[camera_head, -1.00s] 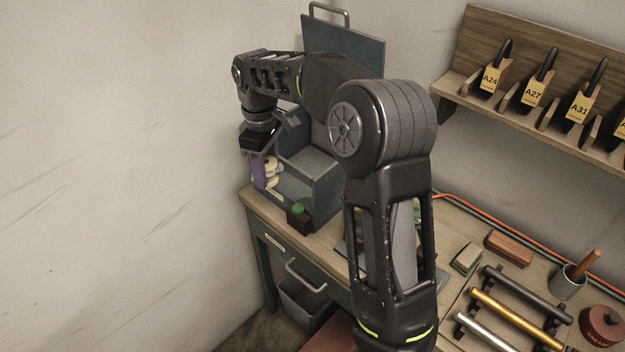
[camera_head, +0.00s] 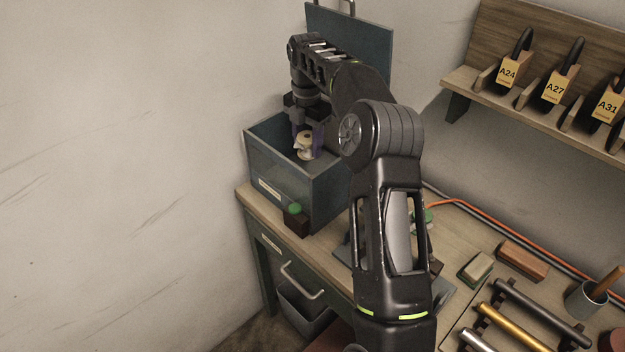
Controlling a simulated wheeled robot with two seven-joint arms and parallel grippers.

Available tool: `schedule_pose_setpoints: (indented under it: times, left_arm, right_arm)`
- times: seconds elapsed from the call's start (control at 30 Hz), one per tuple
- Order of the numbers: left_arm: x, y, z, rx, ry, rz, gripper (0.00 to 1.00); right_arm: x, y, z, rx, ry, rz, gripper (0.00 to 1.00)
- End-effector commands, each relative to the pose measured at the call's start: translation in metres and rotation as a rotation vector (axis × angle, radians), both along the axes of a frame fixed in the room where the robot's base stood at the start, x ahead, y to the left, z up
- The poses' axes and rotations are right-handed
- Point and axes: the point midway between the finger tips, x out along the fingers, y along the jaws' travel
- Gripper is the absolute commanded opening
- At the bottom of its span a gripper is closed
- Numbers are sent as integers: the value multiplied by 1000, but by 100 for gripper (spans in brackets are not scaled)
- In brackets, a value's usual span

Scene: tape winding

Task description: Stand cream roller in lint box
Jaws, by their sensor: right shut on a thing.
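The cream roller (camera_head: 306,147) is in my right gripper (camera_head: 308,140), between its purple-tinted fingers. The gripper points down and is shut on the roller. The roller looks roughly upright and sits over the open top of the lint box, a blue-grey box (camera_head: 276,174) on the bench's left end. Its lower end is near or within the box opening; I cannot tell whether it touches the floor of the box. The box's lid (camera_head: 350,45) stands open behind my right arm. My left gripper is not in view.
A dark block with a green knob (camera_head: 296,220) stands in front of the box. Rollers on a rack (camera_head: 515,318), a brown block (camera_head: 522,261), a cup (camera_head: 584,297) and an orange cable (camera_head: 470,222) lie to the right. A shelf of labelled tools (camera_head: 555,85) hangs above.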

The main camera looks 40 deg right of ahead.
Motion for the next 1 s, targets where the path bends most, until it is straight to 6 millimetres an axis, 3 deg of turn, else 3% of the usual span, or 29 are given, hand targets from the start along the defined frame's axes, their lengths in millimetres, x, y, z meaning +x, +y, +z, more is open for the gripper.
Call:
schedule_pose_setpoints:
  times: [0.27, 0.6, 1.0]
  left_arm:
    - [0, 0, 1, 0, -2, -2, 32]
    - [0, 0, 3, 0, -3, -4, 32]
    - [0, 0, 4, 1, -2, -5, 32]
  right_arm:
    - [0, 0, -1, 0, 1, -1, 5]
    - [-1, 0, -45, 0, 3, -3, 5]
    - [-1, 0, -53, 0, 2, -3, 5]
